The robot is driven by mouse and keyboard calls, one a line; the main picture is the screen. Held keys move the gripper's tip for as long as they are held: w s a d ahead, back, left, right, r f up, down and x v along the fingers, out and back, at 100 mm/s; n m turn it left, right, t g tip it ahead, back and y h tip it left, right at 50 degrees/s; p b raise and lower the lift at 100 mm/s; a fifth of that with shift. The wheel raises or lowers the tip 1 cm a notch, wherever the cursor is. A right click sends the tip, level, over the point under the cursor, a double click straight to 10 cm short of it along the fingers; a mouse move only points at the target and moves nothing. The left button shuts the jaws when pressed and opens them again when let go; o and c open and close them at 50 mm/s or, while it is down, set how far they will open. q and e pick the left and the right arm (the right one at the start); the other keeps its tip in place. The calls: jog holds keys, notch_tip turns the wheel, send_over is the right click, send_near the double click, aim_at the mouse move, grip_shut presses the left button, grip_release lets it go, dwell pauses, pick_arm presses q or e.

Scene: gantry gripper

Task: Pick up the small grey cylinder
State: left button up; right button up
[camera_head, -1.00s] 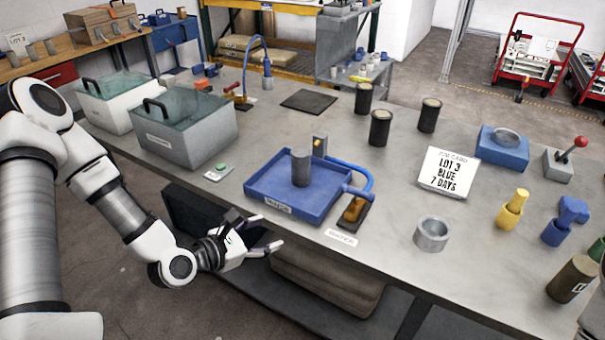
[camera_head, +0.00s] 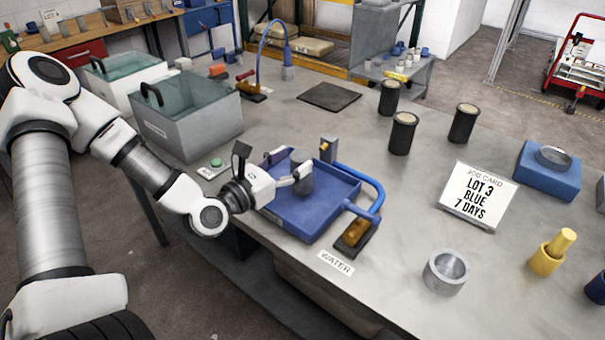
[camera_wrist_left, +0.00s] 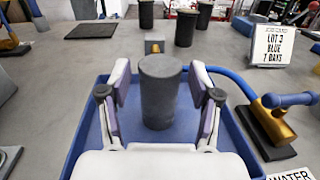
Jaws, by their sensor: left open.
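The small grey cylinder (camera_head: 302,177) stands upright in the blue tray (camera_head: 335,200). My left gripper (camera_head: 293,172) is over the tray at the cylinder. In the left wrist view the cylinder (camera_wrist_left: 160,90) stands between the two open fingers of the left gripper (camera_wrist_left: 160,98), with a gap on each side. The fingers reach along its sides, and its top shows above them. The cylinder's base is partly hidden by the gripper in the head view. My right gripper is not in view.
A blue hose with a brass fitting (camera_head: 354,234) runs along the tray's right side. A small block (camera_head: 328,149) stands behind the tray. A metal ring (camera_head: 446,272) and a job card (camera_head: 479,196) are to the right.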

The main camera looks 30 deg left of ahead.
aim_at(309, 153)
pick_arm(q)
jog(key=w, duration=0.4)
jog(key=w+d, duration=0.1)
jog(key=w, duration=0.1)
jog(key=shift+d+f, duration=0.1)
jog(key=shift+f, duration=0.25)
jog(key=shift+s, duration=0.1)
jog(key=c, duration=0.4)
grip_shut()
